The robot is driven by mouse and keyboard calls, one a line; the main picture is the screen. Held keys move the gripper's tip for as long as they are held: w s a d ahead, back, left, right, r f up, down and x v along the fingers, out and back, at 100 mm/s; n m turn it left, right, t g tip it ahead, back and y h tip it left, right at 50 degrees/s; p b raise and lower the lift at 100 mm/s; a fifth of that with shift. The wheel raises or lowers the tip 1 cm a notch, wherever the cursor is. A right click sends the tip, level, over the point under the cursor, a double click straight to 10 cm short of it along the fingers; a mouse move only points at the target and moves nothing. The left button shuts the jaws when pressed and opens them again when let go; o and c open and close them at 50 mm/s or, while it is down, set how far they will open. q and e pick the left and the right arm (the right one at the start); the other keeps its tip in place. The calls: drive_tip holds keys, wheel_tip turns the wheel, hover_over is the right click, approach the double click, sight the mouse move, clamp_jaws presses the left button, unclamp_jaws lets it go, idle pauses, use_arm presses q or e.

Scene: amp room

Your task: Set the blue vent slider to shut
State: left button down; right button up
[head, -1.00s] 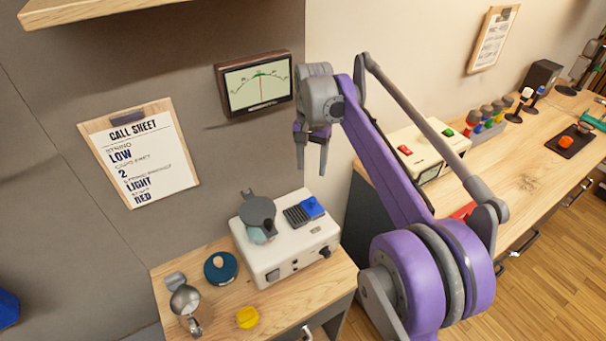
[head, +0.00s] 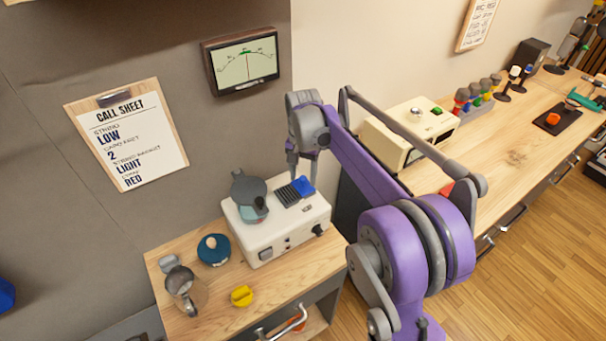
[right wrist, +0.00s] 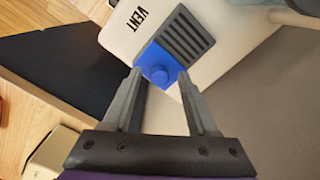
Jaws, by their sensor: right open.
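The blue vent slider (head: 303,186) is on top of a cream box (head: 272,238) on the small wooden table. It sits at one end of a dark slatted vent (head: 287,195), whose slats show uncovered beside it. My right gripper (head: 302,172) is open, fingers pointing down, at the slider's far side in the head view. The word VENT is printed beside the slats. I cannot tell whether the fingers touch the slider. My left gripper is not in view.
A grey-and-teal kettle-like object (head: 249,192) stands on the box left of the vent. A blue round knob piece (head: 213,250), a metal jug (head: 183,290) and a yellow knob (head: 241,296) are on the table. A call sheet (head: 128,140) and a meter (head: 241,62) hang on the wall.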

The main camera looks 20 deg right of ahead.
clamp_jaws()
idle(1.4)
